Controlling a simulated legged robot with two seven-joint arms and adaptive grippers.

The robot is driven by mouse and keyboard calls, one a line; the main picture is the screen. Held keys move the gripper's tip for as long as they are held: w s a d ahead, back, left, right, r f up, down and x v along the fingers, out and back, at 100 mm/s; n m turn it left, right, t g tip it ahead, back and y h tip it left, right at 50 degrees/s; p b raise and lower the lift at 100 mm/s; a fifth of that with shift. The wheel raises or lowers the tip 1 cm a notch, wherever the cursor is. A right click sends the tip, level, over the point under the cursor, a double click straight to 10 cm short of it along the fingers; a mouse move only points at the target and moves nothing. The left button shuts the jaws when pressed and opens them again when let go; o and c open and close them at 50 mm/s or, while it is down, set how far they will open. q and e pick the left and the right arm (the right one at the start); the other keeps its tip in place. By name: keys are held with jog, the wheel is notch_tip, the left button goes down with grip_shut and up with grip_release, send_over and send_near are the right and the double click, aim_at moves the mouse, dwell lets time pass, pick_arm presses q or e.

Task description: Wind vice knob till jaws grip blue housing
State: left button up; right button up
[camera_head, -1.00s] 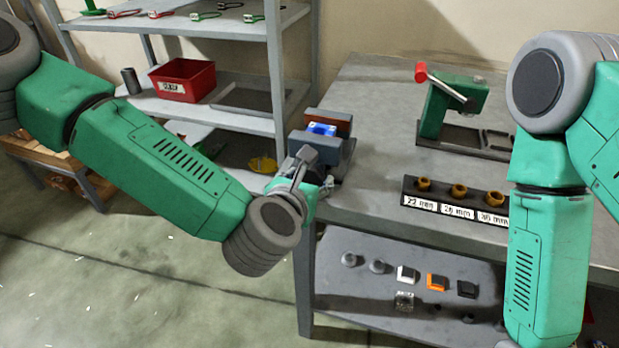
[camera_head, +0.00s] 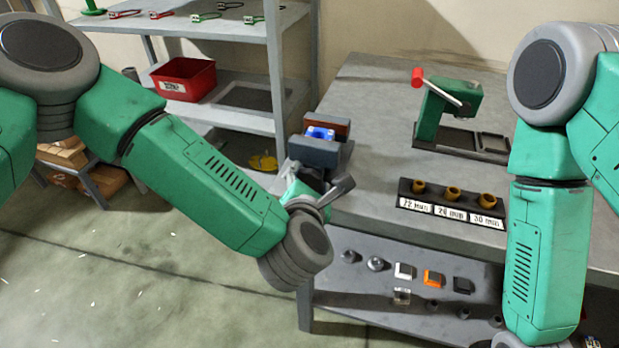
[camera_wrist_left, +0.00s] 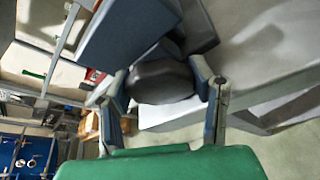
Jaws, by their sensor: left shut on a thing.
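The vice (camera_head: 313,152) stands at the left edge of the grey workbench, with a blue-grey front jaw and a brown rear jaw. The blue housing (camera_head: 319,132) sits between the jaws; I cannot tell whether both touch it. My left gripper (camera_head: 308,190) is at the near side of the vice. In the left wrist view, the dark rounded vice knob (camera_wrist_left: 160,82) lies between the fingers of my left gripper (camera_wrist_left: 164,88), which is shut on it. My right arm shows at the right, but its gripper is out of view.
A press with a red handle (camera_head: 417,78) stands on the bench behind a rack (camera_head: 410,188) of brass fittings. A lower shelf (camera_head: 350,295) holds several small parts. A shelving unit (camera_head: 230,110) with a red bin (camera_head: 183,79) stands at the left.

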pick_arm(q)
jog(key=shift+s+a+f, duration=0.2)
jog(key=shift+f, duration=0.4)
jog(key=o, duration=1.2)
jog(key=shift+c, duration=0.2)
jog(key=shift+s+r, duration=0.1)
jog(key=shift+s, duration=0.4)
jog(key=r+v, duration=0.1)
jog(key=v, duration=0.5)
jog(key=shift+d, duration=0.25)
jog(key=shift+s+r, duration=0.1)
